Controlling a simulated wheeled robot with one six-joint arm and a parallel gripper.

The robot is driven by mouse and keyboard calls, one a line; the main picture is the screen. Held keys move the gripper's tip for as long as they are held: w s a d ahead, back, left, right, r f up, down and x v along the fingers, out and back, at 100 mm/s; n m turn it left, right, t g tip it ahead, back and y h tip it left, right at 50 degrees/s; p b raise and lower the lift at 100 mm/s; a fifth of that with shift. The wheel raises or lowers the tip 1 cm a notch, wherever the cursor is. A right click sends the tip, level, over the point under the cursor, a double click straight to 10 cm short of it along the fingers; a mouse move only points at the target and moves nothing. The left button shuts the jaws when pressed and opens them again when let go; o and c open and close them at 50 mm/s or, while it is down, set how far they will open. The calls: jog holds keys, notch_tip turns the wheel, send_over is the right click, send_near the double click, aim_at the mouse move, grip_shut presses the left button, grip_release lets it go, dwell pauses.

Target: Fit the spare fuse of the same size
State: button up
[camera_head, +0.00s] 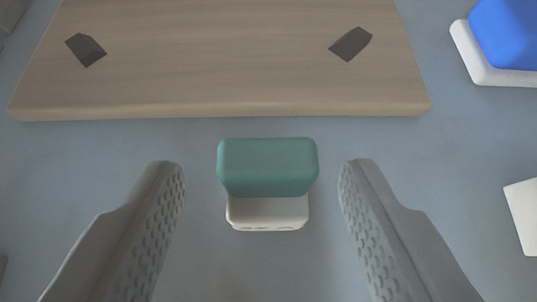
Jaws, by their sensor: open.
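A teal-topped block (267,166) with a cream lower part (267,211) is in the middle of the camera view, on the grey-blue surface. It looks like a fuse. My gripper (262,170) is open, with one textured finger on each side of this block. A gap shows between each finger and the block, so neither touches it in this view. A larger blue block (507,32) on a white base (472,62) is partly cut off at the top right.
A wooden board (215,75) lies beyond the teal block, with two dark pieces or recesses (86,49) (351,43) on it. A white piece (524,214) is cut off at the right edge. Bare surface (440,150) separates these things.

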aim_at(268, 196)
jog(key=shift+x, duration=2.2)
jog(key=shift+d, duration=0.1)
jog(key=c, duration=1.1)
jog(key=shift+c, duration=0.2)
jog(key=shift+r, duration=0.1)
